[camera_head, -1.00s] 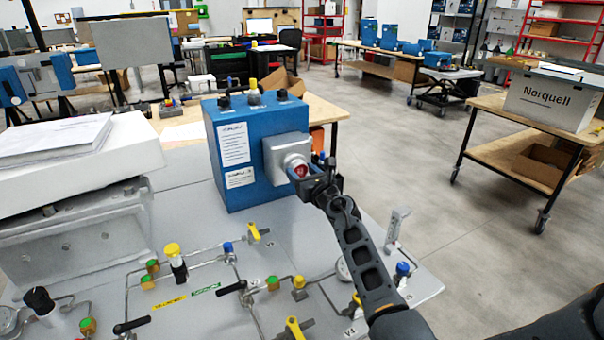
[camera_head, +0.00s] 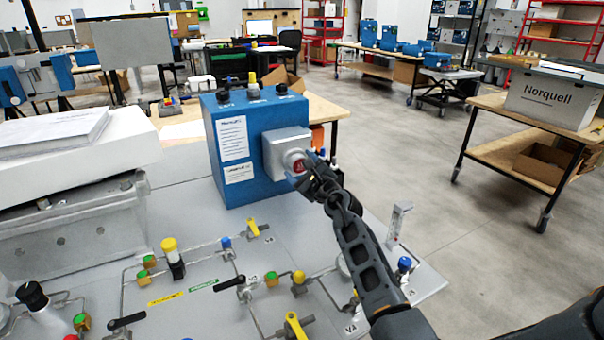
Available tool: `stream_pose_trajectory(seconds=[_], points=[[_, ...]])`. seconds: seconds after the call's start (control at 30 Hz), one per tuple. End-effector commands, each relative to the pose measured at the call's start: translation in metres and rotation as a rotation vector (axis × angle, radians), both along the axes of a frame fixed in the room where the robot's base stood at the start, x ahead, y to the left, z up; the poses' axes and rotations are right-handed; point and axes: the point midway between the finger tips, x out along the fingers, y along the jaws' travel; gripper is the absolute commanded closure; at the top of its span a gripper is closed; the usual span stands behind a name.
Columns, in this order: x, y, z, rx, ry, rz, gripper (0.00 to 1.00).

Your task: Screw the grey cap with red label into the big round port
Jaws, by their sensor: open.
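The grey cap with the red label (camera_head: 297,165) is at the big round port on the grey square plate (camera_head: 273,154) of the blue analyser box (camera_head: 226,173). Its red face points toward my gripper. My gripper (camera_head: 307,176) is open, right at the cap on its right side. The fingers overlap the cap's edge in the picture, and I cannot tell whether they touch it. The port itself is hidden behind the cap, so how deep the cap sits does not show.
A grey panel with pipes, a yellow-topped valve (camera_head: 169,246), a yellow handle (camera_head: 294,323) and a blue knob (camera_head: 404,264) lies in front of the box. A white block with papers (camera_head: 52,134) stands at left. Open floor (camera_head: 420,170) lies to the right.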

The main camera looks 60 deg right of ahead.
Motion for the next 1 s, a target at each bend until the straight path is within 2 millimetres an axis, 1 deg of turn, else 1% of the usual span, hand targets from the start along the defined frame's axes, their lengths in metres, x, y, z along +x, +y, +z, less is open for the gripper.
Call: stream_pose_trajectory(seconds=[0.03,0.1,0.2,0.3,0.5,1.0], points=[[-0.0001,-0.0002,-0.0040,-0.078,0.044,0.000,0.22],[-0.0001,0.0000,-0.0038,-0.182,0.105,0.000,0.22],[0.0003,0.0006,-0.0022,-0.282,0.163,0.000,0.22],[0.0006,0.0009,-0.0002,-0.323,0.187,0.000,0.22],[0.0006,0.0009,0.0004,-0.323,0.188,0.000,0.22],[0.0004,0.0006,0.0007,-0.320,0.185,0.000,0.70]])
